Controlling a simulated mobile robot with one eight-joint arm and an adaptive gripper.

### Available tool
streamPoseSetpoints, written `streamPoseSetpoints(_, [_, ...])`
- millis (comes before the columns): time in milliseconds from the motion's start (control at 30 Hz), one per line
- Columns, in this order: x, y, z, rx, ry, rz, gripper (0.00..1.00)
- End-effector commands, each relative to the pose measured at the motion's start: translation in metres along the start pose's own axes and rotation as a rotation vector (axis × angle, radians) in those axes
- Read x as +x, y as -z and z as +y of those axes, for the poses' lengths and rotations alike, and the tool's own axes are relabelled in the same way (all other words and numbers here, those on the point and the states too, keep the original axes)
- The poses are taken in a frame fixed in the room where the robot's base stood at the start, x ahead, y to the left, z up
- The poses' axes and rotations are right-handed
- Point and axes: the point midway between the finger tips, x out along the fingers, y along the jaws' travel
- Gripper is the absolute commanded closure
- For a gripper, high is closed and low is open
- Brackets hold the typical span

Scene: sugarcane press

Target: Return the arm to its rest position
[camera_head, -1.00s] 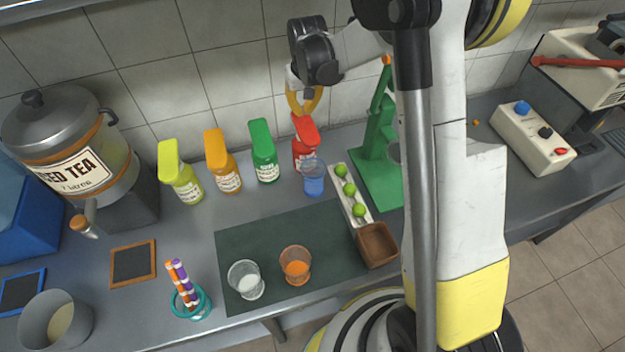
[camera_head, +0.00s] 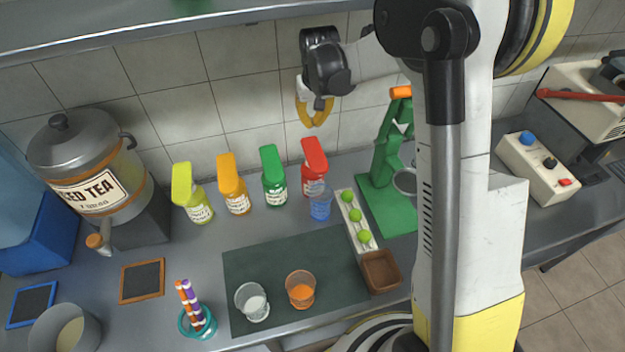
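My gripper (camera_head: 316,118) hangs from the raised arm in front of the tiled wall, above the red bottle (camera_head: 313,166). Its yellow fingers form a loop with their tips close together; I cannot tell whether they are fully shut. I see nothing held between them. The gripper is apart from everything on the counter.
Below stand yellow (camera_head: 194,194), orange (camera_head: 233,186) and green (camera_head: 273,177) bottles, a blue cup (camera_head: 320,203) and a green press (camera_head: 392,165). Two cups stand on the dark mat (camera_head: 335,262). An iced tea dispenser (camera_head: 93,170) is at left. A shelf edge (camera_head: 150,35) runs above.

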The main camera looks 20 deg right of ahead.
Motion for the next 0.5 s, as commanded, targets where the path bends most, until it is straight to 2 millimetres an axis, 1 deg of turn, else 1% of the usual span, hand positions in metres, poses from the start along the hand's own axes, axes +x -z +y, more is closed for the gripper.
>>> streamPoseSetpoints(167, [0.0, 0.0, 0.0, 0.0, 0.0, 0.0, 1.0])
streamPoseSetpoints(267, [-0.004, -0.004, 0.0, 0.0, 0.0, 0.007, 1.0])
streamPoseSetpoints(367, [-0.017, -0.016, 0.0, 0.0, 0.0, 0.031, 1.0])
streamPoseSetpoints(467, [-0.036, -0.04, 0.0, 0.0, 0.0, 0.07, 1.0])
streamPoseSetpoints(500, [-0.044, -0.051, 0.0, 0.0, 0.0, 0.088, 1.0])
